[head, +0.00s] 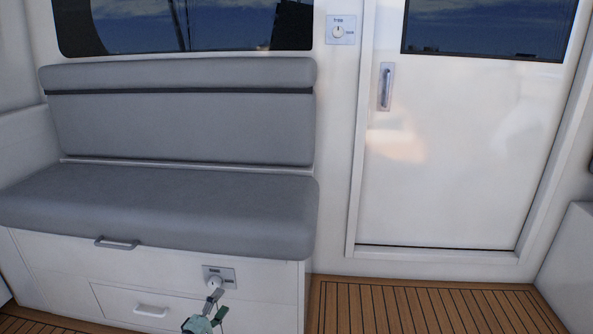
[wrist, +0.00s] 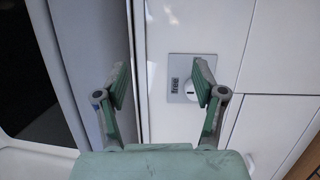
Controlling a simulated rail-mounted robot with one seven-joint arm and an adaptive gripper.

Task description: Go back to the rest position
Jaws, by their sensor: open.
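My gripper (head: 217,306) shows at the bottom of the head view, just below and in front of a round white knob (head: 213,283) on the bench's front. In the wrist view my gripper (wrist: 160,82) is open, with its two green fingers spread wide and nothing between them. The knob (wrist: 191,87) sits on a grey plate (wrist: 175,93) marked "free", partly covered by the right finger. I cannot tell for certain whether that finger touches the knob.
The grey bench seat (head: 160,205) overhangs a white base with a seat-edge handle (head: 117,243) and a drawer handle (head: 151,311). A closed white door (head: 450,150) stands right, with another knob plate (head: 340,30) beside it. The plank floor (head: 420,305) before the door is clear.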

